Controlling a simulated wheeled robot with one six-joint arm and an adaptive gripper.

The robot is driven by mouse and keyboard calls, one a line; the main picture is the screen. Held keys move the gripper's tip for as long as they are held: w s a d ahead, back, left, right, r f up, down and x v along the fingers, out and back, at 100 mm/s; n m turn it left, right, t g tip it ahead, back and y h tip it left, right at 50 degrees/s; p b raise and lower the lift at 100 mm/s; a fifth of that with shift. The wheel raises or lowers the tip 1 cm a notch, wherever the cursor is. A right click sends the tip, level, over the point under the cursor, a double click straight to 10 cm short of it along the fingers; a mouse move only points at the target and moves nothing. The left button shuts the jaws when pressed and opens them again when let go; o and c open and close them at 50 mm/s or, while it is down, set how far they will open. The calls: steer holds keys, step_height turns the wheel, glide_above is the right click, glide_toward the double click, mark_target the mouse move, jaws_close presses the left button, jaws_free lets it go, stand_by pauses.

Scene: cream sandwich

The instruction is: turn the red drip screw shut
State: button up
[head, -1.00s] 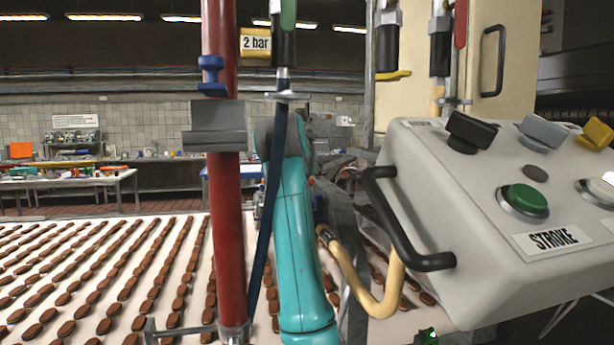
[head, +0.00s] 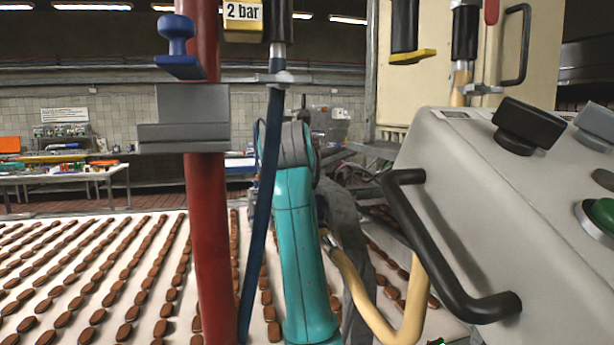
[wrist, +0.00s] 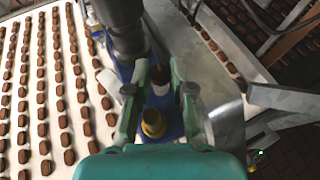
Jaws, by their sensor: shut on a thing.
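In the wrist view the two teal-sided fingers of my gripper (wrist: 159,78) reach forward over a blue part. A small dark red piece with a pale band below it, which looks like the red drip screw (wrist: 160,73), sits between the fingertips. The fingers are closed on it, though the contact itself is blurred. A yellow knob (wrist: 153,123) shows between the fingers, nearer the camera. In the head view my teal arm stands in the middle and my gripper and the screw are hidden behind it.
A conveyor (head: 60,340) with rows of brown biscuits runs at left. A red post (head: 212,230) and a blue hose (head: 262,210) stand close in front. A grey control box (head: 450,190) with a black handle (head: 445,255) fills the right. A cream hose (head: 365,295) loops beside my arm.

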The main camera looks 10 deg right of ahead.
jaws_close()
steer(key=shift+a+m+g+h, duration=0.2)
steer(key=shift+m+g+h, duration=0.2)
steer(key=shift+m+h, duration=0.15)
steer(key=shift+w+m+g+h, duration=0.1)
steer(key=shift+m+g+h, duration=0.4)
steer(key=shift+m+h, duration=0.45)
steer(key=o, duration=0.9)
jaws_free()
steer(key=shift+c, duration=0.2)
steer(key=shift+r, duration=0.1)
step_height(320, 180, up, 10)
